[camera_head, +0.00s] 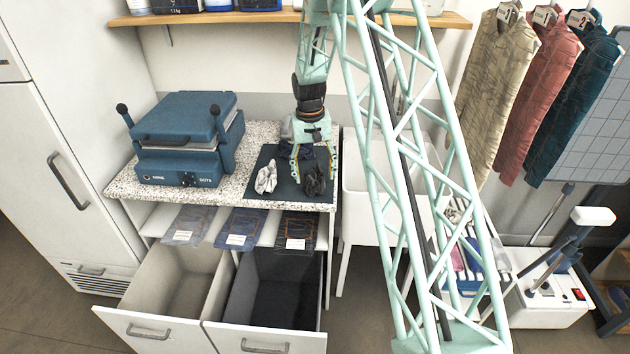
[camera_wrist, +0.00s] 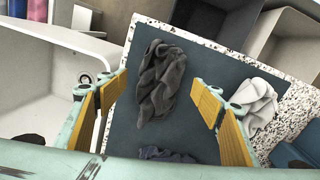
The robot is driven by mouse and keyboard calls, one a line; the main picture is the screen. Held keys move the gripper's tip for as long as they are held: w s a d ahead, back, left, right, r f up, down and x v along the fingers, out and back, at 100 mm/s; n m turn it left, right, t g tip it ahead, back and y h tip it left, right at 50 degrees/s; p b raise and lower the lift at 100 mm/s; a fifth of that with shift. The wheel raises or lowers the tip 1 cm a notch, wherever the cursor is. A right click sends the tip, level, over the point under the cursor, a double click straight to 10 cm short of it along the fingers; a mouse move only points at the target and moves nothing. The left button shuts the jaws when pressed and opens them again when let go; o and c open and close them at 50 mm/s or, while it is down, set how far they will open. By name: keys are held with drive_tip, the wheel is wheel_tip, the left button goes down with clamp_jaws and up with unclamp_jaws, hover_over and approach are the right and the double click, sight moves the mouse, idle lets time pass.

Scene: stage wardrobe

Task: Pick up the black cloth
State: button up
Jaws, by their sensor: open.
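The black cloth (camera_head: 314,184) lies crumpled on a dark mat (camera_head: 288,191) on the speckled counter. In the wrist view the cloth (camera_wrist: 158,88) shows dark charcoal, between my two fingers and apart from both. My gripper (camera_head: 315,174) points down over the mat, open and empty, with the cloth below and between its fingertips. A crumpled white cloth (camera_head: 266,177) lies to the left on the mat; it also shows in the wrist view (camera_wrist: 256,98). A dark navy cloth (camera_wrist: 166,154) is partly hidden at the wrist view's lower edge.
A blue press (camera_head: 185,140) stands on the counter at left. Below are two open drawers, one pale (camera_head: 172,285) and one dark (camera_head: 275,292), with labelled cloth samples above. A white sink (camera_head: 362,165) adjoins the counter's right. A shelf (camera_head: 240,17) runs above.

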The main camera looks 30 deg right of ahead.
drive_tip(key=shift+f, duration=1.7)
drive_tip(key=shift+c, duration=0.4)
drive_tip(key=c, duration=0.7)
drive_tip(key=shift+o, duration=0.2)
